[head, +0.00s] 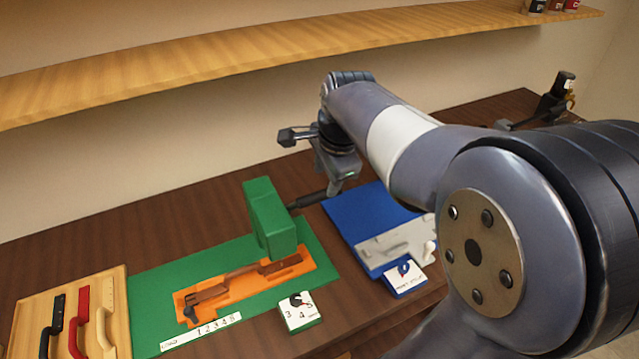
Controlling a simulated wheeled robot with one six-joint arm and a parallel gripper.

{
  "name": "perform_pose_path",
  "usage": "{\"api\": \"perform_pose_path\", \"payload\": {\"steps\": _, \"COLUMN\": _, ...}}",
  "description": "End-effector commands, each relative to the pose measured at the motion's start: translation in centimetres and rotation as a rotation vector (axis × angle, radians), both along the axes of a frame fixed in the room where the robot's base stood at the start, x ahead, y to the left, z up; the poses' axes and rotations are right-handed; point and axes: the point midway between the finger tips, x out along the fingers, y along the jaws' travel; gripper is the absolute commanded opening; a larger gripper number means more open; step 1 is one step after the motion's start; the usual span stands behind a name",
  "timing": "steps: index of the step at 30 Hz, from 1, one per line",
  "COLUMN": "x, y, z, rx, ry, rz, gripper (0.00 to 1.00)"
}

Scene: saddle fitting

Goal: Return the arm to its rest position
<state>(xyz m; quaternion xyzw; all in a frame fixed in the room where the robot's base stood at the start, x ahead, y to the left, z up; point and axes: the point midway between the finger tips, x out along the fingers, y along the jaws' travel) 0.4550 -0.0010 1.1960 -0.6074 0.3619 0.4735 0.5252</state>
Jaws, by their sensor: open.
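My gripper (308,202) is at the end of my arm, above the dark wooden bench (190,209) in the head view. A finger reaches down and left beside the green block (268,216), close to its right side. I cannot tell whether they touch. The gripper is open, and I see nothing held in it. The green block stands upright on the green mat (160,287), at the back edge of the orange base (240,290). A brown saddle-like part (235,282) lies on the orange base. My arm hides part of the bench at the right.
A wooden tray (117,283) with black, red and cream handles is at left. A blue mat (352,213) with a grey part (395,243) is right of the green mat. Small cards (300,312) stand in front. A wooden shelf (250,52) runs above. A black device (553,98) stands far right.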

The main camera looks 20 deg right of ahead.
Motion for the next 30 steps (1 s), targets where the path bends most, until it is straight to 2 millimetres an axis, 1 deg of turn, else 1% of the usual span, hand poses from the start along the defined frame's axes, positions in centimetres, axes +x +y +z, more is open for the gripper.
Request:
{"api": "perform_pose_path", "payload": {"steps": 5, "x": 0.1, "y": 0.0, "z": -0.5, "rx": 0.000, "ry": 0.000, "rz": 0.000, "gripper": 0.44}}
{"api": "perform_pose_path", "payload": {"steps": 8, "x": 0.3, "y": 0.1, "z": -1.2, "rx": 0.000, "ry": 0.001, "rz": 0.000, "gripper": 0.44}}
{"api": "perform_pose_path", "payload": {"steps": 11, "x": 0.5, "y": 0.1, "z": -2.1, "rx": 0.000, "ry": 0.001, "rz": 0.000, "gripper": 0.44}}
{"api": "perform_pose_path", "payload": {"steps": 18, "x": 1.4, "y": 0.3, "z": -5.0, "rx": 0.000, "ry": 0.001, "rz": 0.000, "gripper": 0.44}}
{"api": "perform_pose_path", "payload": {"steps": 22, "x": 1.8, "y": 0.4, "z": -6.2, "rx": 0.000, "ry": 0.000, "rz": 0.000, "gripper": 0.44}}
{"api": "perform_pose_path", "payload": {"steps": 25, "x": 1.3, "y": 0.3, "z": -6.5, "rx": 0.000, "ry": -0.001, "rz": 0.000, "gripper": 0.44}}
{"api": "perform_pose_path", "payload": {"steps": 30, "x": 1.1, "y": 0.2, "z": -6.6, "rx": 0.000, "ry": 0.000, "rz": 0.000, "gripper": 0.44}}
